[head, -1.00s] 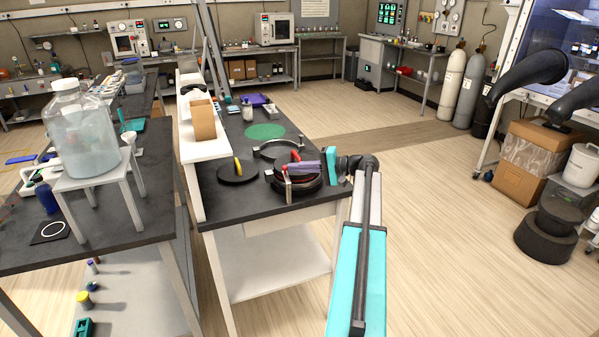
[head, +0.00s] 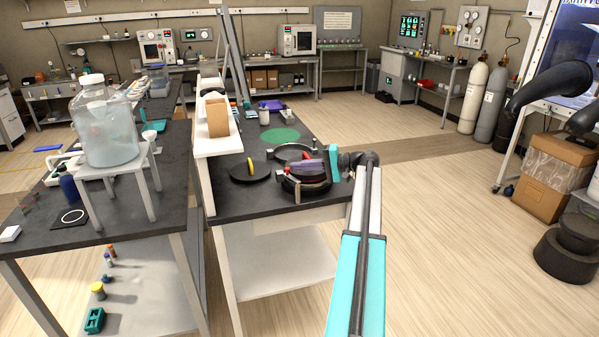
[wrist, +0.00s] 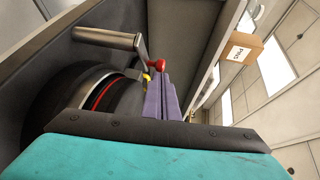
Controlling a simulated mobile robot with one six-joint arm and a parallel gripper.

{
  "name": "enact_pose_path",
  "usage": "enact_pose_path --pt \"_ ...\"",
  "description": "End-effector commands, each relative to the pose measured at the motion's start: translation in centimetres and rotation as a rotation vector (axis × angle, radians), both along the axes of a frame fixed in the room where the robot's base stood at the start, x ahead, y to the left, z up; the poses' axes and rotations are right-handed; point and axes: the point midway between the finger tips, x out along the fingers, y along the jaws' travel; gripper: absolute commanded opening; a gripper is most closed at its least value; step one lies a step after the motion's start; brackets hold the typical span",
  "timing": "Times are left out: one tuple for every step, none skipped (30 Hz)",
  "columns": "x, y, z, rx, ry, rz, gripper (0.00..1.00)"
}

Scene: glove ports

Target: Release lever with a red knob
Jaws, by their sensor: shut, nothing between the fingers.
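The lever shows in the wrist view as a grey metal bar (wrist: 108,38) with a red knob (wrist: 160,65) near its right end. It belongs to a round black fixture (wrist: 70,100) with a red ring, which stands on the dark bench in the head view (head: 305,188). My gripper (head: 308,165) reaches over this fixture from the right. In the wrist view its purple fingers (wrist: 161,97) are together with nothing between them. Their tips are close to the red knob; I cannot tell whether they touch it. In the head view the fingers partly hide the lever.
A flat black disc with a yellow handle (head: 249,171) and a green round mat (head: 281,135) lie on the bench. A brown box (head: 217,117) stands on a white ledge at left. A large clear jug (head: 105,130) stands further left.

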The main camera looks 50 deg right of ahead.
Motion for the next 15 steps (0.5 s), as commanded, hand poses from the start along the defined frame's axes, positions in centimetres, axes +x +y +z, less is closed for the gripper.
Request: enact_pose_path --pt "0.2 0.0 -0.2 -0.001 -0.001 -0.002 0.0" --pt "0.3 0.1 -0.2 -0.001 -0.001 -0.003 0.0" --pt "0.4 0.1 -0.2 -0.001 0.0 -0.004 0.0" --pt "0.5 0.2 -0.2 -0.001 0.0 -0.004 0.0" --pt "0.6 0.3 -0.2 0.0 0.0 -0.004 0.0" --pt "0.7 0.4 -0.2 0.0 0.0 -0.004 0.0" --pt "0.8 0.5 -0.2 0.0 0.0 -0.004 0.0" --pt "0.9 0.6 -0.2 0.0 0.0 -0.004 0.0" --pt "1.0 0.8 -0.2 0.0 0.0 -0.004 0.0" --pt "1.1 0.9 -0.2 0.0 0.0 -0.004 0.0" --pt "1.2 1.1 -0.2 0.0 0.0 -0.004 0.0" --pt "1.3 1.2 -0.2 0.0 0.0 -0.004 0.0" --pt "1.4 1.4 -0.2 0.0 0.0 -0.003 0.0" --pt "1.4 1.5 -0.2 0.0 0.0 -0.004 0.0" --pt "1.5 1.7 -0.2 0.0 0.0 -0.004 0.0"
